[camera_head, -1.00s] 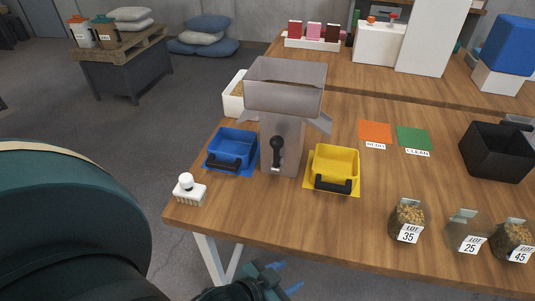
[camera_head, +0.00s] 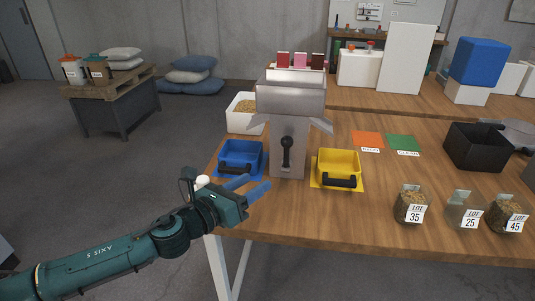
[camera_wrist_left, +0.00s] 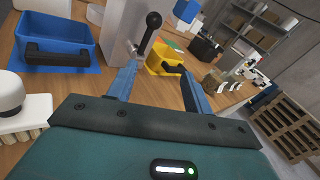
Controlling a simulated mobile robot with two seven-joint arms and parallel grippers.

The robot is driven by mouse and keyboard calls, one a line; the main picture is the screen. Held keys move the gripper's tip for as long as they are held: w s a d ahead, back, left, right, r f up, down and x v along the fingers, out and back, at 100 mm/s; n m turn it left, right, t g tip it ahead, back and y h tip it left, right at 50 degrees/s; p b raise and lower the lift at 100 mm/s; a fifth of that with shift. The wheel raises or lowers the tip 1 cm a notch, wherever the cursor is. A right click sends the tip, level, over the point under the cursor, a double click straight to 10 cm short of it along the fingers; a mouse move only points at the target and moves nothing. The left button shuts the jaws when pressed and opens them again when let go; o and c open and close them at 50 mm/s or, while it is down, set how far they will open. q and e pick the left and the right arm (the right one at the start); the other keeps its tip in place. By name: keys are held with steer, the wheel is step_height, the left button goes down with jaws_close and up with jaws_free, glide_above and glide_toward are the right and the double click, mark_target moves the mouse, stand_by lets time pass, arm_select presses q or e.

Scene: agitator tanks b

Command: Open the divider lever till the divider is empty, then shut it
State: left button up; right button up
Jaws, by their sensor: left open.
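The grey metal divider (camera_head: 290,98) stands on the wooden table with a hopper on top and a chute on each side. Its black-knobbed lever (camera_head: 286,145) is on the front face and points up; it also shows in the left wrist view (camera_wrist_left: 153,21). A blue bin (camera_head: 240,154) stands under the left chute and a yellow bin (camera_head: 338,164) under the right one. Both look empty. My left gripper (camera_head: 254,186) is open and empty, in front of the divider and below the lever, apart from it. The hopper's inside is hidden.
A white-handled brush (camera_wrist_left: 20,107) lies left of the gripper, near the table edge. A white tub of grain (camera_head: 243,113) stands behind the blue bin. Labelled jars (camera_head: 411,206) stand at the right front. Orange and green cards (camera_head: 367,140) lie right of the divider.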

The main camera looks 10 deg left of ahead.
mark_target(283, 145)
arm_select(q)
steer(key=w+d+r+m, duration=0.1)
steer(key=w, duration=0.3)
steer(key=w+d+m, duration=0.2)
steer(key=w, duration=0.2)
steer(key=w+d+r+m, duration=0.1)
steer(key=w+d, duration=0.1)
steer(key=w, duration=0.2)
steer(key=shift+w+r+m, duration=0.3)
steer(key=shift+w+m, duration=0.1)
jaws_close()
